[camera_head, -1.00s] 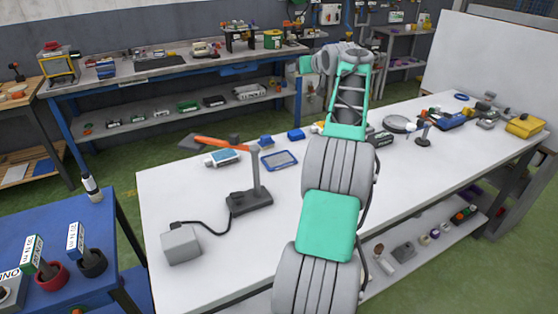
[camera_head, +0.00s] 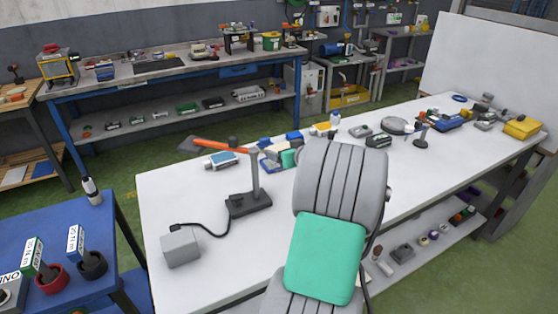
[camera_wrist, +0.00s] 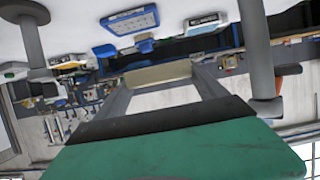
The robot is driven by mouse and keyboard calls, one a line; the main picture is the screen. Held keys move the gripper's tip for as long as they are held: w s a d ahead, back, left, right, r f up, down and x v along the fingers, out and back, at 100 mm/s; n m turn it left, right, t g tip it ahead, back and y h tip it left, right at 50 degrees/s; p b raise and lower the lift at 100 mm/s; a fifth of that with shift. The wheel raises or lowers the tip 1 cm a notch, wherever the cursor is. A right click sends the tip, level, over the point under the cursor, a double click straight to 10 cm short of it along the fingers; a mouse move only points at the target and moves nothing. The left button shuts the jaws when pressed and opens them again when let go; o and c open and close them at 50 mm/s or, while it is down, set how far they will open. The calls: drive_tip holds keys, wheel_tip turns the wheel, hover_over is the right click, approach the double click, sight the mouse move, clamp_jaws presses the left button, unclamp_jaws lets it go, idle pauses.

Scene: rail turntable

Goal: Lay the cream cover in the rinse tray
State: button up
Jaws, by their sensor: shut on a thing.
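The cream cover (camera_wrist: 158,75) shows in the wrist view as a flat, pale tan strip held between the ends of my two grey fingers. My gripper (camera_wrist: 160,80) is shut on it. A shallow blue tray with a dotted floor, which looks like the rinse tray (camera_wrist: 128,22), lies on the white table near the top of this upside-down view. The cover appears apart from the tray, with a gap between them. In the head view my arm hides my fingers and the cover, and partly covers the tray.
A blue-and-white pack (camera_head: 221,160) lies near the tray. Several small items line the table's back edge.

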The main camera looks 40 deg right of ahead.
drive_tip(key=w+d+f+p, duration=0.1)
drive_tip(key=w+d+f, duration=0.1)
drive_tip(key=w, duration=0.1)
drive_tip(key=w+d+f+p, duration=0.1)
drive_tip(key=w+d+f, duration=0.2)
drive_tip(key=w+d+f+p, duration=0.1)
drive_tip(key=w+d+f, duration=0.1)
drive_tip(key=w+f, duration=0.1)
drive_tip(key=shift+w+d+f, duration=0.1)
drive_tip(key=shift+d+f, duration=0.15)
drive_tip(key=shift+d, duration=0.1)
wheel_tip(320, 180, down, 3)
drive_tip(key=shift+w+d+f+p, duration=0.15)
drive_tip(key=shift+p, duration=0.95)
drive_tip(key=shift+f+b, duration=0.35)
drive_tip(key=o, duration=1.6)
drive_tip(key=shift+o, duration=0.2)
drive_tip(key=shift+r+p, duration=0.35)
drive_tip(key=shift+p, duration=0.05)
drive_tip(key=b+v, duration=0.3)
drive_tip(key=v, duration=0.9)
drive_tip(key=shift+f, duration=0.1)
